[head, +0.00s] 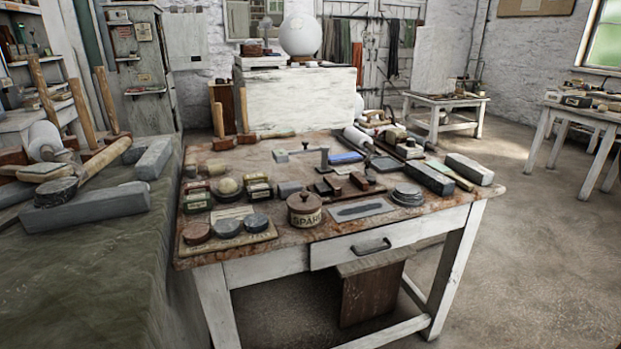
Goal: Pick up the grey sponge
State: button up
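I cannot tell for sure which thing is the grey sponge. Several grey blocks lie on the worktable (290,240). A long dark grey block (429,179) and a shorter, paler grey block (469,168) lie near its right edge. A small grey piece (289,189) lies left of the middle, behind a lidded brown pot (304,208). My gripper is not in view.
Tins, round discs, a blue block (346,157) and mallets crowd the tabletop. A drawer with a dark handle (371,247) faces me. A green-covered bench (85,270) with stone blocks stands at left. The floor (540,260) at right is clear.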

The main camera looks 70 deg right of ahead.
aim_at(286, 189)
jog(key=k+l+z, duration=0.1)
jog(key=z, duration=0.95)
